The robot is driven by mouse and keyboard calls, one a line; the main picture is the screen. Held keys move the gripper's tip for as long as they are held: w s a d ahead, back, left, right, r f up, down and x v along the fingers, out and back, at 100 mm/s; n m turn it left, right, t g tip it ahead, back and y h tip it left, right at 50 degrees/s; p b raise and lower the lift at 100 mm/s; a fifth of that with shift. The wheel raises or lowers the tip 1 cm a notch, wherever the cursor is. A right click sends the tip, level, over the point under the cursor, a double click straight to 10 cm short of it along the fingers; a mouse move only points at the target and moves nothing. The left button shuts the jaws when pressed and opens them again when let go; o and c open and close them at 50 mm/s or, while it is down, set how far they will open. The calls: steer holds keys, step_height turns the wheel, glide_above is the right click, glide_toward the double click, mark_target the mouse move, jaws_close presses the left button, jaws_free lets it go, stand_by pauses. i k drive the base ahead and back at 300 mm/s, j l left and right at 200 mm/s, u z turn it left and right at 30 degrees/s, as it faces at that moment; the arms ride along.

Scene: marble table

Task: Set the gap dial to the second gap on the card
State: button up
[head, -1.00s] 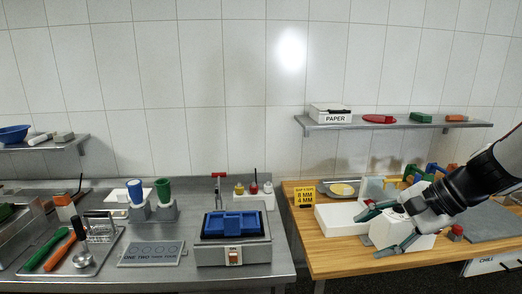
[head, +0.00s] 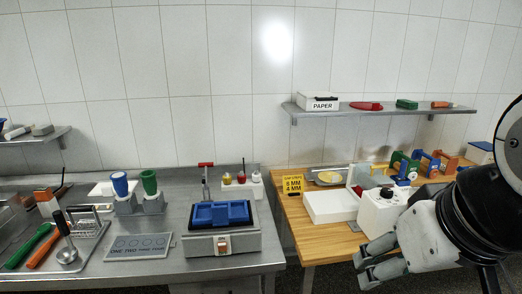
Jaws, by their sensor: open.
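The yellow card (head: 293,185) stands at the back left of the wooden table and reads 8 MM above 4 MM; its top line is too small to read surely. A white machine (head: 382,212) stands on the table with a dark knob (head: 387,192) on top, which may be the gap dial; its setting cannot be read. A long white block (head: 331,206) lies to its left. My gripper (head: 362,263) is open and empty, in front of and below the white machine, apart from the knob.
Green, blue and orange devices (head: 432,163) stand behind the machine. A metal plate with a yellow round (head: 329,177) lies near the card. A shelf (head: 375,110) hangs above with a PAPER box (head: 317,101). The steel counter (head: 95,278) is at left, with a blue-topped device (head: 222,214).

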mark_target(386, 192)
steer(key=z, duration=0.7)
